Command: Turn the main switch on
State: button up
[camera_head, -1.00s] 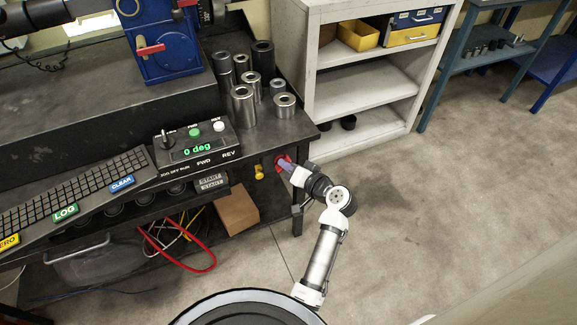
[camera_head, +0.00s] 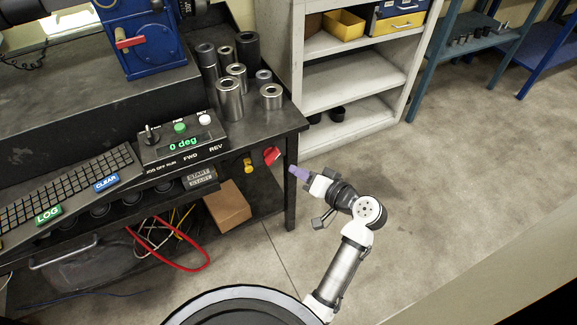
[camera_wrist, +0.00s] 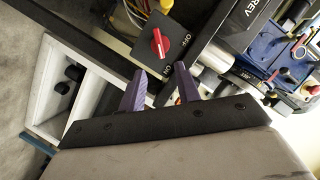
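In the head view the red switch (camera_head: 271,155) shows at the bench's right front corner. My gripper (camera_wrist: 160,68) has two purple fingers spread apart with nothing between them. In the head view my gripper (camera_head: 299,173) is just right of the switch, apart from it.
A yellow knob (camera_head: 248,165) sits left of the switch. A control box (camera_head: 182,143) reading "0 deg" stands on the bench above. A bench leg (camera_head: 290,195) is below my gripper. A white shelf (camera_head: 350,75) stands behind; the floor to the right is clear.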

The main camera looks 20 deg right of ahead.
jog(key=shift+v, duration=1.7)
